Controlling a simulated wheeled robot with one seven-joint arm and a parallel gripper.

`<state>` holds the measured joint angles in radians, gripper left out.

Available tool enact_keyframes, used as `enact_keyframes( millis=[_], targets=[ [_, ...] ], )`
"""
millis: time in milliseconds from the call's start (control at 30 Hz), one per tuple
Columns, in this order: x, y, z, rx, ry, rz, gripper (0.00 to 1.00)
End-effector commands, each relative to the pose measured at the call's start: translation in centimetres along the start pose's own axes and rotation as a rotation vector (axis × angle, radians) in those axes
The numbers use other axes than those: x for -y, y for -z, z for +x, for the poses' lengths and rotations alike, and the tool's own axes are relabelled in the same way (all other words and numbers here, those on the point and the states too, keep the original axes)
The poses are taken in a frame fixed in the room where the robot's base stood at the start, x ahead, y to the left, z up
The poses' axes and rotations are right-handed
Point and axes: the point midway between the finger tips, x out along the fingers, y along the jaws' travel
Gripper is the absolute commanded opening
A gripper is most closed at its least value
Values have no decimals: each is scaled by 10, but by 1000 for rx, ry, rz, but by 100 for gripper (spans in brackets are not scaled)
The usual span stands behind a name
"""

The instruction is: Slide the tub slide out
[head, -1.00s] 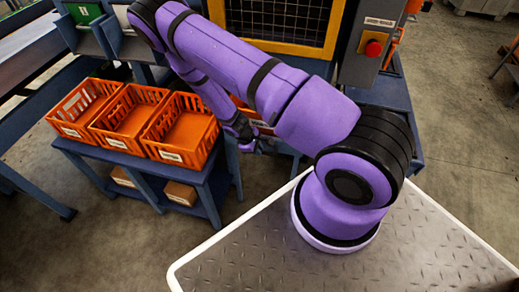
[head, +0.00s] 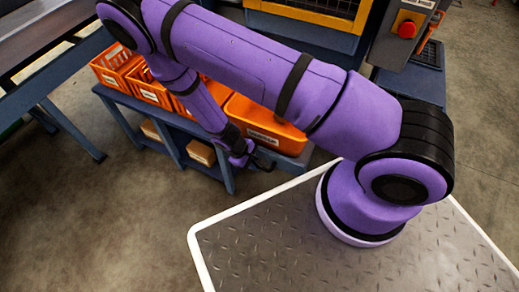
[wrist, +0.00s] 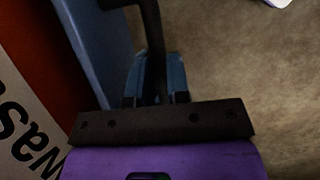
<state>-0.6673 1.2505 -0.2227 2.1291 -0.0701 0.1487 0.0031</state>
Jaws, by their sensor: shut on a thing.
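The tub slide is a blue-grey tray (head: 293,160) under an orange tub (head: 240,108) at the right end of the basket bench in the head view. My arm hides part of the tub. In the wrist view the slide's blue edge (wrist: 100,45) runs along the left, beside the tub's orange wall (wrist: 45,45) and a pale label with partly cut-off letters. My gripper (wrist: 155,88) is shut on a dark bar handle (wrist: 153,40) next to that edge. In the head view my gripper (head: 258,163) is low in front of the slide and partly hidden.
Orange baskets (head: 113,68) stand on the blue bench (head: 150,112) left of the tub, with boxes on its lower shelf. A control box with a red button (head: 407,27) stands at upper right. Bare floor (head: 110,210) is free in front of the bench.

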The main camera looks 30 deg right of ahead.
Motion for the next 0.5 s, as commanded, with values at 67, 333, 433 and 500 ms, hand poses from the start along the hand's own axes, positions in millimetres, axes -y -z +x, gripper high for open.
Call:
enact_keyframes(
  millis=[67,333,433,500],
  targets=[
    [11,-1,-2,0,-1,-3,0],
    [30,-2,-6,0,0,1,0],
    [32,-2,-6,0,0,0,0],
    [33,-2,-6,0,1,0,0]
  ],
)
